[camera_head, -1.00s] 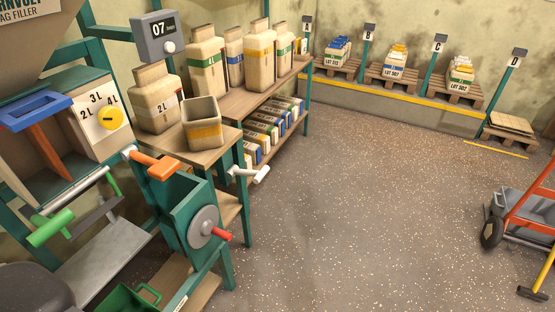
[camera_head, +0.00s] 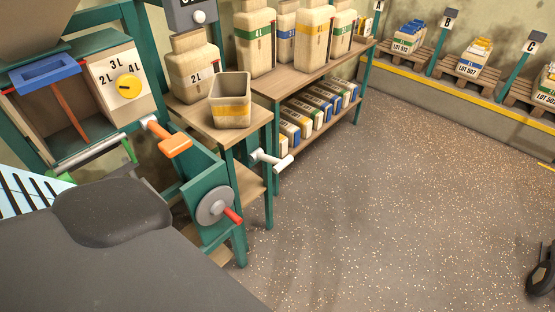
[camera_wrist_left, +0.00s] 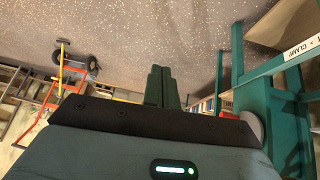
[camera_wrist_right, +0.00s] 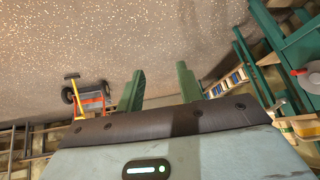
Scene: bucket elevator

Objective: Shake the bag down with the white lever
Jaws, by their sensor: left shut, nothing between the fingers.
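The white lever (camera_head: 272,160) sticks out from the side of the small wooden filling stand, at the stand's front right in the head view. An open tan bag with a yellow band (camera_head: 230,98) stands upright on the stand's top (camera_head: 196,112), above the lever. My left gripper (camera_wrist_left: 162,86) is shut and empty in the left wrist view, pointing over the floor. My right gripper (camera_wrist_right: 160,88) has its fingers apart and nothing between them in the right wrist view. Neither gripper's fingers show in the head view, and neither touches the lever or bag.
An orange lever (camera_head: 170,142) and a grey wheel with red handle (camera_head: 216,205) are left of the white lever. Filled bags (camera_head: 312,40) stand on the shelf behind. A hand truck (camera_wrist_right: 88,98) stands on the floor. Open floor (camera_head: 380,210) lies to the right.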

